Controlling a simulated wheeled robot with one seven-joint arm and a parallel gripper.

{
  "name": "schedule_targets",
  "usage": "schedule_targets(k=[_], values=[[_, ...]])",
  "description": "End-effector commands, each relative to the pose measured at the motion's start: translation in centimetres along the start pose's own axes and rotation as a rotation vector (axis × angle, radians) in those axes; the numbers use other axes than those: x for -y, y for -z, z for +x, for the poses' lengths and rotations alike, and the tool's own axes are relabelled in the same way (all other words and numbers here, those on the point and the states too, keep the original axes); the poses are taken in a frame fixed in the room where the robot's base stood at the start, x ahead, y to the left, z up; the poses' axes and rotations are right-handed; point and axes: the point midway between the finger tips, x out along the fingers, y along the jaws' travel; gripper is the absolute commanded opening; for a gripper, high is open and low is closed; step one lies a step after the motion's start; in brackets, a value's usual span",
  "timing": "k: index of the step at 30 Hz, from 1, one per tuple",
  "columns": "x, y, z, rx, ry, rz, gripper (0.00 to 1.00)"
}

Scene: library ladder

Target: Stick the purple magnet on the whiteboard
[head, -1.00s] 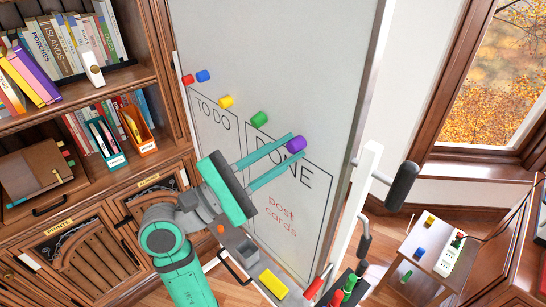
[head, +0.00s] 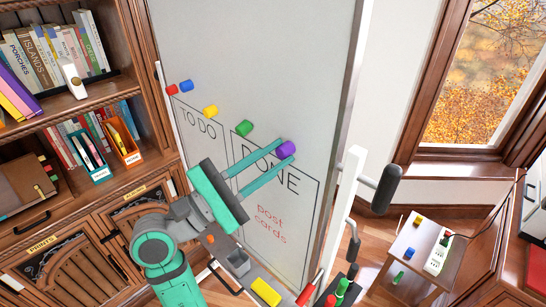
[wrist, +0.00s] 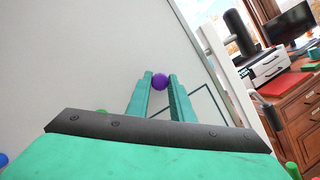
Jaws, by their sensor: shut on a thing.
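The purple magnet (head: 286,150) is between the fingertips of my gripper (head: 281,153), in front of the upper part of the DONE box. My gripper is shut on it. In the wrist view the purple magnet (wrist: 160,82) shows at the far end of the two teal fingers, close to the white surface. The whiteboard (head: 270,60) stands upright, with TO DO and DONE boxes and "post cards" in red. I cannot tell whether the magnet touches the board.
Red (head: 171,89), blue (head: 187,86), yellow (head: 210,111) and green (head: 245,128) magnets sit on the board. A bookshelf (head: 60,120) stands at left. A yellow block (head: 266,291) lies on the tray below the board. A small table (head: 415,250) stands at right.

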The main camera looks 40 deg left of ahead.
Motion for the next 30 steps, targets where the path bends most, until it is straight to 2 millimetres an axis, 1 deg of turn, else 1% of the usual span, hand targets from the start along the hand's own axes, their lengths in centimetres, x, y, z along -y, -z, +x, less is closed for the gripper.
schedule_targets(k=[9, 10, 11, 12, 20, 23, 26, 30], values=[[-0.1, 0.0, -0.2, -0.002, -0.003, 0.001, 0.03], [-0.1, 0.0, -0.2, -0.002, -0.003, 0.001, 0.25], [-0.1, 0.0, -0.2, -0.002, -0.003, 0.001, 0.32], [-0.1, 0.0, -0.1, -0.002, -0.002, 0.001, 0.42], [0.0, 0.0, 0.0, 0.000, 0.000, 0.000, 0.42], [0.0, 0.0, -0.3, -0.001, -0.001, 0.000, 0.42], [-0.1, 0.0, -1.2, -0.001, -0.002, 0.000, 0.42], [-0.1, 0.1, -3.6, -0.003, -0.005, 0.000, 0.42]])
